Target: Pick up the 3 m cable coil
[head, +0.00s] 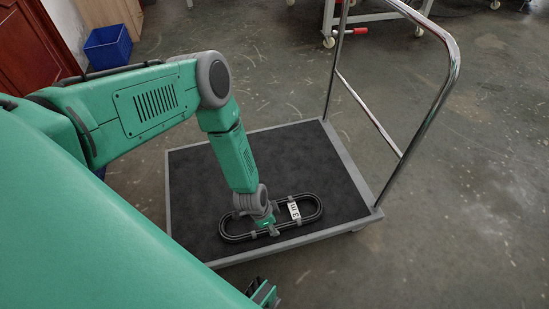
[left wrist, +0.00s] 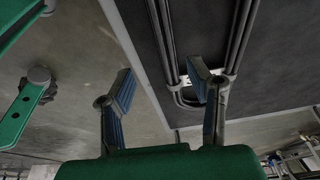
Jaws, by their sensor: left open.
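The 3 m cable coil (head: 294,211) is a long black oval loop with grey clips and a white label reading "3 m". It lies flat on the dark platform of a cart (head: 190,178), near the front edge. My left gripper (head: 270,230) reaches down over the coil's near side, left of the label, and hides part of it. In the left wrist view the left gripper (left wrist: 163,92) is open with nothing between its fingertips. The right finger overlaps the coil (left wrist: 240,40) near a clip; whether it touches cannot be told.
The cart's chrome handle (head: 450,75) rises at the right of the platform. The platform behind the coil is clear. A blue crate (head: 108,47) stands on the floor at the upper left. A wheeled frame (head: 372,18) stands at the top.

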